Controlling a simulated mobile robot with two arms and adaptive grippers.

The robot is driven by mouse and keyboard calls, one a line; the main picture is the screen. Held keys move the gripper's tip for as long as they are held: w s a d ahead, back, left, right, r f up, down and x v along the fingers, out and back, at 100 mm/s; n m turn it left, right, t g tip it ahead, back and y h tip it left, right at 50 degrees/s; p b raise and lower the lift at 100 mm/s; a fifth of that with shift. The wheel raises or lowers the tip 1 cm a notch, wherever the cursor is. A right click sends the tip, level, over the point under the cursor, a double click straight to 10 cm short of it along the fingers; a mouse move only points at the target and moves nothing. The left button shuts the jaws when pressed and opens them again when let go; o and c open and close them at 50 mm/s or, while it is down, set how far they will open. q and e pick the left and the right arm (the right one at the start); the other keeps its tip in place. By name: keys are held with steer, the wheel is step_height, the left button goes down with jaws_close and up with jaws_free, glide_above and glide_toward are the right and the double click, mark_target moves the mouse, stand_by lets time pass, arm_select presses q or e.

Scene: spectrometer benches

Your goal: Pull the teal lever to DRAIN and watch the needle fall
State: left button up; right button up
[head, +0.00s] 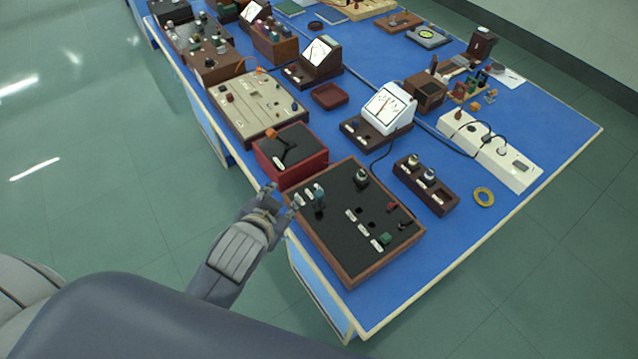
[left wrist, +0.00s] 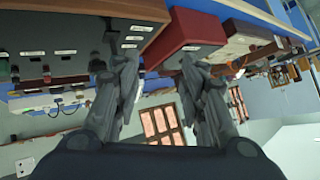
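The teal lever (head: 319,196) stands on the black panel of a wood-framed box (head: 352,280) at the near end of the bench, beside small white labels. Label wording is too small to read. A white meter (head: 388,108) with a dial and needle stands behind the box; its exact reading is unclear. My left gripper (head: 282,200) is at the box's left edge, just left of the lever and apart from it. In the left wrist view the left gripper's fingers (left wrist: 157,62) are spread with nothing between them. My right gripper is not in view.
A red box with an orange-tipped lever (head: 290,152) stands close behind my left gripper. A beige panel (head: 250,108) is beyond it. A brown block with knobs (head: 426,184) and a yellow ring (head: 484,197) lie to the right. Blue bench top is bare at the near right.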

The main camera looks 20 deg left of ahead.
arm_select(q)
steer(key=w+d+r+m+t+h, duration=0.1)
steer(key=w+d+r+m+t, duration=0.1)
steer(key=w+r+t, duration=0.4)
steer(key=w+d+r+m+t+h, duration=0.1)
steer(key=w+d+r+m, duration=0.2)
steer(key=r, duration=0.5)
steer(key=w+d+r+m+t+h, duration=0.25)
steer(key=d+r+m+h, duration=0.4)
steer(key=r, duration=0.35)
steer(key=s+d+r+m+g+h, duration=0.1)
steer(key=s+d+m+g+h, duration=0.3)
steer(key=d+m+g+h, duration=0.45)
steer(key=s+d+r+m+g+h, duration=0.1)
steer(key=s+d+m+g+h, duration=0.3)
steer(key=d+m, duration=0.7)
steer(key=m+g+y, duration=0.7)
steer(key=m+y, duration=0.2)
steer(key=y, duration=1.1)
glide_above(319, 193)
step_height(319, 193, down, 21)
step_height(319, 193, down, 10)
steer(key=p, duration=0.3)
steer(key=shift+r+p, duration=0.25)
steer(key=shift+p, duration=0.1)
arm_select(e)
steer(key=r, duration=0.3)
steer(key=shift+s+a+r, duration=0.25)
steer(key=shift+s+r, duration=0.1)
